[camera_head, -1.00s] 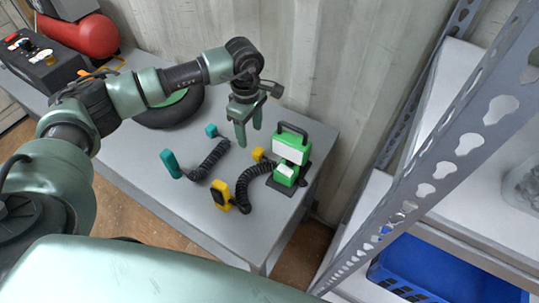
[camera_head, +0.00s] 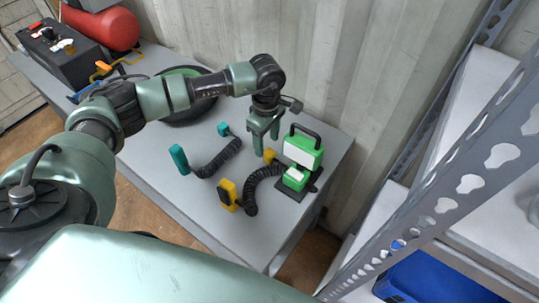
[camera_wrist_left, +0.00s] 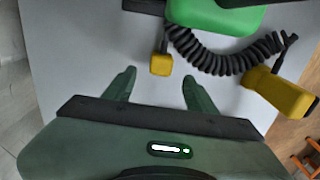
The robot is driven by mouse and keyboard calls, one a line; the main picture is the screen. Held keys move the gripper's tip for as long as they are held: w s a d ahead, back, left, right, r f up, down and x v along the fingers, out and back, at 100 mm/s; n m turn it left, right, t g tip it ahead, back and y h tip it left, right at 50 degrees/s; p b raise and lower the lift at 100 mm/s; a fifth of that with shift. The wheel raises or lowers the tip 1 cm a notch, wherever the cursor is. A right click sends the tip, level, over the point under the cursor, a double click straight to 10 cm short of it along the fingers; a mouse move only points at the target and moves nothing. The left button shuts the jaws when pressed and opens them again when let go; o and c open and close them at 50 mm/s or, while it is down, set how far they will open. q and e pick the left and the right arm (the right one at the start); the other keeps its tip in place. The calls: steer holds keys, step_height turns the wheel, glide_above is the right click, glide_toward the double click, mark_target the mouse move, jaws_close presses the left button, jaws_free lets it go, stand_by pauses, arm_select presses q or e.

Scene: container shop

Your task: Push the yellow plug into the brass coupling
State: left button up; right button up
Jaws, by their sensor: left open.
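The small yellow plug (camera_head: 270,155) lies on the grey table at one end of a black coiled cord. It also shows in the left wrist view (camera_wrist_left: 161,66), ahead of and between my fingertips. The cord's other end carries a larger yellow piece (camera_head: 227,192) with a dark face. My left gripper (camera_head: 266,145) is open and empty, pointing down above the table close to the small yellow plug. A small brass-coloured part (camera_head: 68,45) sits on the black box at the far left; I cannot tell whether it is the coupling. My right gripper is out of view.
A green device (camera_head: 301,152) with a black handle stands just right of the plug. A teal pair (camera_head: 179,159) on another coiled cord lies left. A black tyre-like ring (camera_head: 190,112) lies behind. A metal shelf (camera_head: 440,205) stands right. The table's front is clear.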

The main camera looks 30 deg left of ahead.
mark_target(269, 152)
arm_select(q)
steer(key=shift+s, duration=0.1)
steer(key=shift+d+f+p, duration=0.15)
steer(key=shift+f+p, duration=0.15)
steer(key=shift+p, duration=0.05)
steer(key=f, duration=0.1)
steer(key=f+p, duration=0.1)
steer(key=f, duration=0.1)
steer(key=shift+d+f, duration=0.3)
steer(key=shift+f, duration=0.05)
steer(key=shift+f+p, duration=0.3)
steer(key=shift+f, duration=0.15)
jaws_close()
